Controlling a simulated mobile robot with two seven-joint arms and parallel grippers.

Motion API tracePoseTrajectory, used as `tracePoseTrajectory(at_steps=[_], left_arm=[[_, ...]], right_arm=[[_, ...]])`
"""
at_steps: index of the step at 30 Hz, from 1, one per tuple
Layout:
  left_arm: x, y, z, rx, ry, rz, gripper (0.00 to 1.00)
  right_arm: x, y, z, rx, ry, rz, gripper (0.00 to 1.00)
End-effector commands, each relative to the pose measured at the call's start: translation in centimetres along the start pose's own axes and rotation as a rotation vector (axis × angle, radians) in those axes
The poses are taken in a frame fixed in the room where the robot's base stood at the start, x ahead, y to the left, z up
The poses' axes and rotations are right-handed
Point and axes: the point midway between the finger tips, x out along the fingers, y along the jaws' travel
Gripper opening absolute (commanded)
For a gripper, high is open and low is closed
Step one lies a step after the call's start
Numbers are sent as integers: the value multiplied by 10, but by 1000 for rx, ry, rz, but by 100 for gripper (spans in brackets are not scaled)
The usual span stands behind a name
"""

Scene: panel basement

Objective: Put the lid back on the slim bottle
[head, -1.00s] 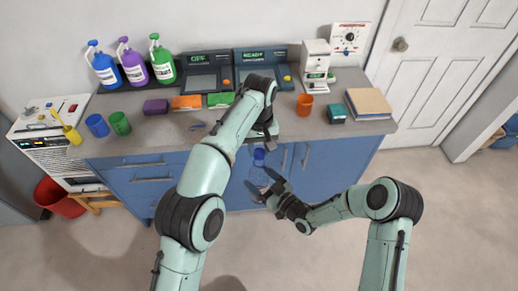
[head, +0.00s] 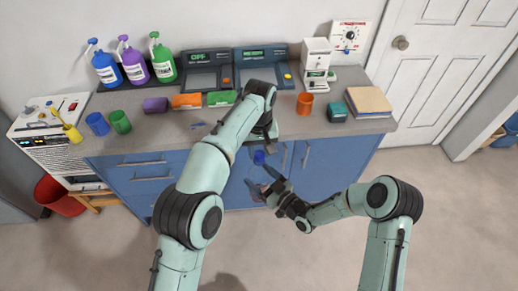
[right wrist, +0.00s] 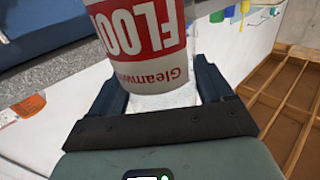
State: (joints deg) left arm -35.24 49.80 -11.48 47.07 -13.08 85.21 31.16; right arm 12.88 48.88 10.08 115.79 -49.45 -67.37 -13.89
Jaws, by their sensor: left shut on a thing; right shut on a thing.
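In the head view my left gripper (head: 264,137) is in front of the counter edge, pointing down. A small blue piece, seemingly the lid (head: 259,157), shows just below it, and the left gripper is shut on it. My right gripper (head: 264,182) is lower, in front of the blue cabinets, below the lid and apart from it. The right wrist view shows the right gripper's fingers shut around a bottle (right wrist: 143,40) with a red and white label, upside down in that picture. In the head view the bottle is mostly hidden, and its mouth cannot be made out.
The grey counter (head: 240,133) holds two dark display units, orange (head: 305,103) and green (head: 120,121) cups, a blue cup (head: 97,123), spray bottles (head: 163,62) and folded cloths. Blue cabinets are below. A red bucket (head: 58,197) stands at the left. The floor in front is clear.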

Motion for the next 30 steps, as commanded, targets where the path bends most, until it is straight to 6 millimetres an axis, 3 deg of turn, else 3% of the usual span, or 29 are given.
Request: tracePoseTrajectory(at_steps=[12,13,17,20,30], left_arm=[[9,0,0,-1,-1,-1,8],[9,0,0,-1,0,0,8],[9,0,0,47,-1,1,8],[9,0,0,193,-1,1,8],[9,2,1,988,1,4,8]], right_arm=[[0,0,0,0,1,0,25],[0,0,0,0,1,0,0],[0,0,0,0,1,0,0],[0,0,0,0,1,0,0],[0,0,0,0,0,0,0]])
